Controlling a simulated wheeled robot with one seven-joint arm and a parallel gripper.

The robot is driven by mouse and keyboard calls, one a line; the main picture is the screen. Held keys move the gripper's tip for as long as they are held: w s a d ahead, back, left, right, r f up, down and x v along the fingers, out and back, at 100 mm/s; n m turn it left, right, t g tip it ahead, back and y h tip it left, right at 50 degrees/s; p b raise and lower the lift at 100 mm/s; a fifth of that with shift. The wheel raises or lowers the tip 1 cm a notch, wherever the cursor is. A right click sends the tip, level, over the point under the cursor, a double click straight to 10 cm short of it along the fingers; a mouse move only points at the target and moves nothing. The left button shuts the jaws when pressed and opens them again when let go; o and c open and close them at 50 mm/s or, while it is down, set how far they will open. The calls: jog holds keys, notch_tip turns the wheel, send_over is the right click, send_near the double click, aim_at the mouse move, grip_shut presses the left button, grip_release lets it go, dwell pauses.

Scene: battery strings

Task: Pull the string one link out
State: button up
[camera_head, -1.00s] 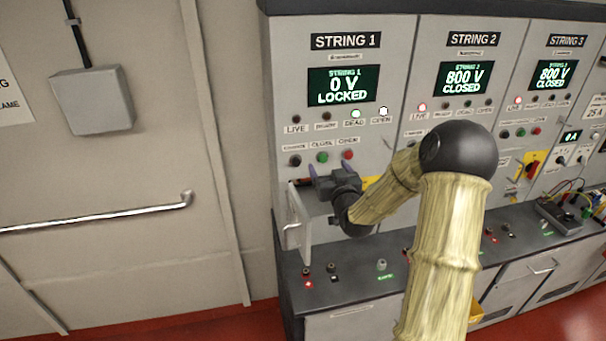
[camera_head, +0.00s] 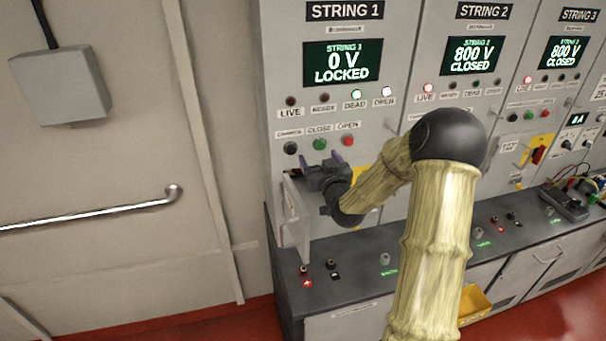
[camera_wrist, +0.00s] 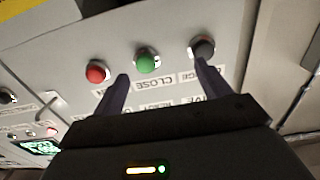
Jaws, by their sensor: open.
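The STRING 1 panel (camera_head: 270,70) has a screen (camera_head: 342,62) reading "0 V LOCKED". Its green DEAD lamp (camera_head: 356,94) and white OPEN lamp (camera_head: 386,92) are lit; LIVE and READY are dark. Below are black, green (camera_head: 320,144) and red (camera_head: 348,141) buttons. A small grey door (camera_head: 297,215) stands swung out under them. My gripper (camera_head: 322,158) is open and empty, just below the buttons and beside the door top. In the wrist view its fingers (camera_wrist: 161,71) point toward the green button (camera_wrist: 147,62) and black button (camera_wrist: 203,46). I cannot see the link; my gripper and arm cover much of that area.
STRING 2 (camera_head: 473,55) and STRING 3 (camera_head: 565,52) both read "800 V CLOSED". A dark counter ledge (camera_head: 350,280) with terminals runs below. A meter with leads (camera_head: 563,203) lies at right. A wall rail (camera_head: 90,217) is at left.

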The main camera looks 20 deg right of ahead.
notch_tip(320, 180, down, 16)
jog(key=b, duration=1.5)
jog(key=shift+w, duration=0.15)
jog(key=w+p, duration=0.5)
jog(key=w, duration=1.2)
jog(key=shift+w+p, duration=0.2)
jog(key=shift+p, duration=0.2)
